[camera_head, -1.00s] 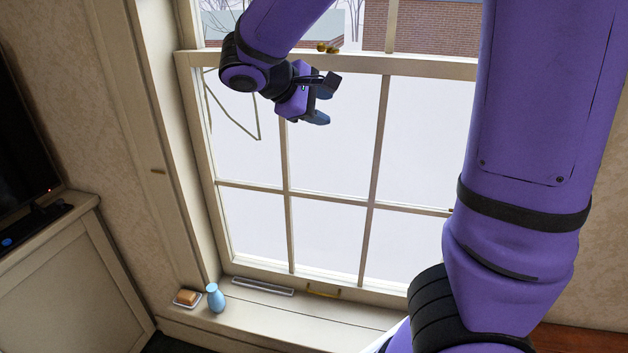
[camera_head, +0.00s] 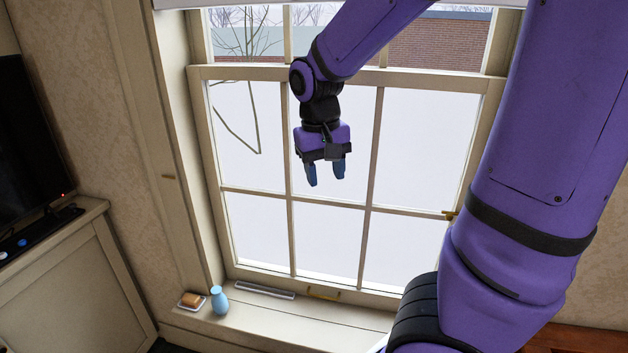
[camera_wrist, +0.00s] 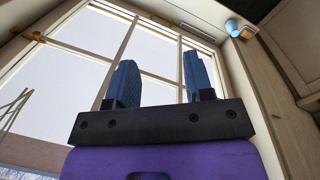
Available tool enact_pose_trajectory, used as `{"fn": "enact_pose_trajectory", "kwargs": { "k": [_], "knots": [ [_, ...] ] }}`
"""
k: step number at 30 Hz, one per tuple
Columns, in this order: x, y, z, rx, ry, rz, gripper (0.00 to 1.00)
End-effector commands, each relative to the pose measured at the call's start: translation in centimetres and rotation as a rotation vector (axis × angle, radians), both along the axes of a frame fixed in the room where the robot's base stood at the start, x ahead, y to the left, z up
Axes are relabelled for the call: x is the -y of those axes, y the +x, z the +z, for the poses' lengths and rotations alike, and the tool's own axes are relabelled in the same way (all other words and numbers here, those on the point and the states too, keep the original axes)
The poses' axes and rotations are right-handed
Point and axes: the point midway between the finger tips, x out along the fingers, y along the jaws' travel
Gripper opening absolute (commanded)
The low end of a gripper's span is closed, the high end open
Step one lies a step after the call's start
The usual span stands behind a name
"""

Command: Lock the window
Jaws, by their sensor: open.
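The window (camera_head: 335,190) has a cream lower sash with several panes; its meeting rail (camera_head: 430,78) runs across behind my arm. The brass catch on that rail is hidden now, with my arm in front of that spot. A small brass fitting (camera_head: 450,215) is on the sash's right side; a brass fitting also shows at the left of the wrist view (camera_wrist: 33,37). A brass handle (camera_head: 323,294) is on the bottom rail. My gripper (camera_head: 326,174) hangs pointing down before the middle panes, open and empty; its two blue fingers (camera_wrist: 160,78) are apart in the wrist view.
A blue vase (camera_head: 219,301) and a small dish with an orange-brown block (camera_head: 192,301) stand at the sill's left end. A cabinet (camera_head: 70,285) with a dark screen (camera_head: 30,140) is at left. The sill's middle (camera_head: 300,316) is clear.

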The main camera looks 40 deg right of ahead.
Motion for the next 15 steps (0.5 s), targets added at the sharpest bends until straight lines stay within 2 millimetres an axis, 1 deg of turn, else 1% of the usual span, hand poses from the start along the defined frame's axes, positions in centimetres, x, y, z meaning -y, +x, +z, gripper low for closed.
{"fn": "enact_pose_trajectory", "kwargs": {
  "k": [3,6,15],
  "knots": [
    [-0.02,-0.18,-0.11,0.041,0.063,-0.091,0.47],
    [-0.1,-0.25,-0.15,0.065,0.1,-0.145,0.47],
    [-0.2,-0.23,-0.15,0.087,0.134,-0.193,0.47]
  ]
}}
